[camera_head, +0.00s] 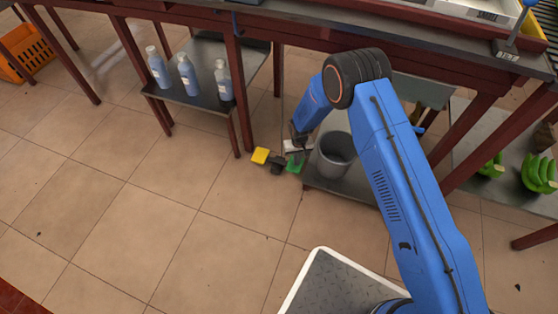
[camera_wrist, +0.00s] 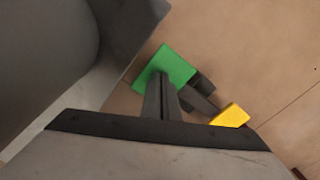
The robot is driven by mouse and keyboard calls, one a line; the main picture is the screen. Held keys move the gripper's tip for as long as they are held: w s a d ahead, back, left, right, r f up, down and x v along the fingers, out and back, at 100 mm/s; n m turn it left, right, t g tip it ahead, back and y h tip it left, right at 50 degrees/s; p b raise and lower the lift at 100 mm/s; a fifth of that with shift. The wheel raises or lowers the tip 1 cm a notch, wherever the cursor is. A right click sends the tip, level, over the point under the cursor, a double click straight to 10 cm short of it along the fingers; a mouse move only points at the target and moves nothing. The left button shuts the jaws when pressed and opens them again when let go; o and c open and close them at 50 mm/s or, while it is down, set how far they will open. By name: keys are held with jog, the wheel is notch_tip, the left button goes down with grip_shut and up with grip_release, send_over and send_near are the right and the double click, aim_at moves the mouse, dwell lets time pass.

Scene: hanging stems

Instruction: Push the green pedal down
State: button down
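The green pedal (camera_head: 295,165) is on the tiled floor under the table, left of a grey bucket. In the wrist view the green pedal (camera_wrist: 165,66) lies at the fingertips of my gripper (camera_wrist: 160,80). The two dark fingers are close together, with no object seen between them. The fingertips overlap the pedal's top face; I cannot tell whether they touch it. In the head view my gripper (camera_head: 298,142) is low, just above the pedal and partly hidden by the arm.
A yellow pedal (camera_head: 260,155) is left of the green one, with a dark part (camera_head: 277,164) between them. The grey bucket (camera_head: 336,155) stands close on the right on a low shelf. Bottles (camera_head: 187,75) stand on a shelf to the left. Open floor lies in front.

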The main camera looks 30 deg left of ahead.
jog(key=shift+f, duration=1.05)
notch_tip(320, 180, up, 10)
dwell(0.6)
dwell(0.3)
